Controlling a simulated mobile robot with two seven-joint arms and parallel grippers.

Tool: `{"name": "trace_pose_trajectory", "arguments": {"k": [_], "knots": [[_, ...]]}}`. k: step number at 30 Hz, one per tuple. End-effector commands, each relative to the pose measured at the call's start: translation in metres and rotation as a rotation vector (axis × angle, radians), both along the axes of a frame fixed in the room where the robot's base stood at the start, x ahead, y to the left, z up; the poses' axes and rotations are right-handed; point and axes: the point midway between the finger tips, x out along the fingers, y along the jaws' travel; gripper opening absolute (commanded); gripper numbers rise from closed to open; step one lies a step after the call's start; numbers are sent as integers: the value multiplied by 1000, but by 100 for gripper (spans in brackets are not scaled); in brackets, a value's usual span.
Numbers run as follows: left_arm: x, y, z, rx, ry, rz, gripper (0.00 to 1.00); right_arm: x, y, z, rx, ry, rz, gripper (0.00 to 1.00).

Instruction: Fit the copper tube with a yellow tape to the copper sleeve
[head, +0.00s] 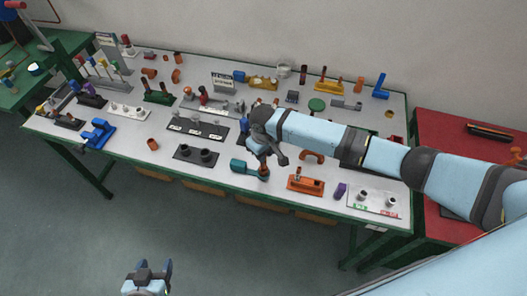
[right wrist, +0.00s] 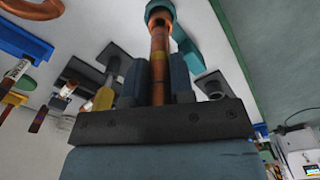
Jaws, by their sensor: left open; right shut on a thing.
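My right gripper (head: 264,158) is above the front of the table. The tube's far end meets a teal holder (right wrist: 187,48) with a round rim. In the head view the holder (head: 241,166) lies just under the right gripper, with a copper-coloured piece (head: 264,173) at its right end. My left gripper (head: 152,268) is open and empty, low in front of the table.
An orange block (head: 305,185) stands right of the teal holder, and a black two-socket block (head: 196,153) stands to its left. A copper elbow (head: 312,156) lies behind the orange block. The white tabletop (head: 120,144) holds several other fittings. A red table (head: 440,125) stands at the right.

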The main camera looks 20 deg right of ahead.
Motion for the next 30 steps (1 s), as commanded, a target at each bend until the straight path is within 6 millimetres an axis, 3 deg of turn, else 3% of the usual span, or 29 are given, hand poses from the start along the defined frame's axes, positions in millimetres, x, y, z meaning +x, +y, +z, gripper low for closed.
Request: {"name": "trace_pose_trajectory", "arguments": {"k": [30], "knots": [[-6,0,-1,1,11,-1,59,0,0,-2,1,0,1,5]]}}
